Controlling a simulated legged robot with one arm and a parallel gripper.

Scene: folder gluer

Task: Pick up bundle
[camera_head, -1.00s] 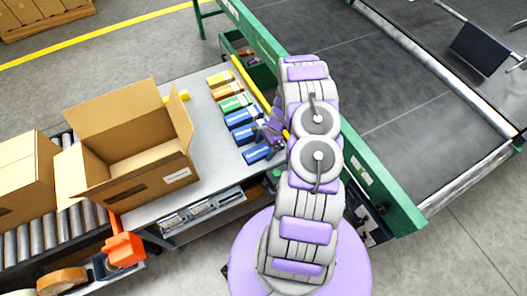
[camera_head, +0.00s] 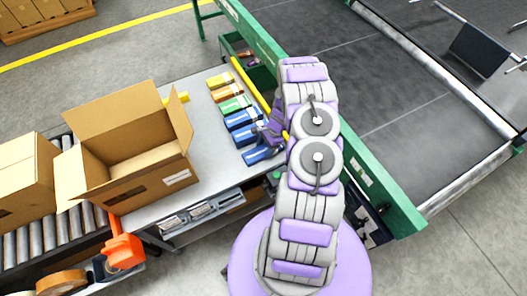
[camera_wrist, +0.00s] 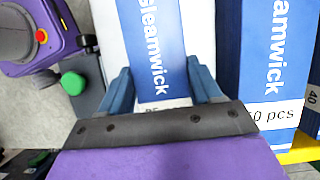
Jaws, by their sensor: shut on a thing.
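Flat bundles lie in a row on the grey table, and several are blue. The nearest blue bundle (camera_head: 258,154) is at the row's front end. In the wrist view this blue and white bundle (camera_wrist: 160,45), printed "sleamwick", sits between the two blue fingers of my gripper (camera_wrist: 163,82). The gripper is shut on it, with one finger along each side. A second blue bundle (camera_wrist: 267,65) lies right beside it. My arm hides most of the gripper in the head view. I cannot tell whether the held bundle is off the table.
An open cardboard box (camera_head: 135,140) stands on the table (camera_head: 212,150) left of the row. A yellow rail (camera_head: 248,82) runs along the table's right edge. A green-framed conveyor (camera_head: 400,90) lies to the right. An orange tape dispenser (camera_head: 124,248) is at lower left.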

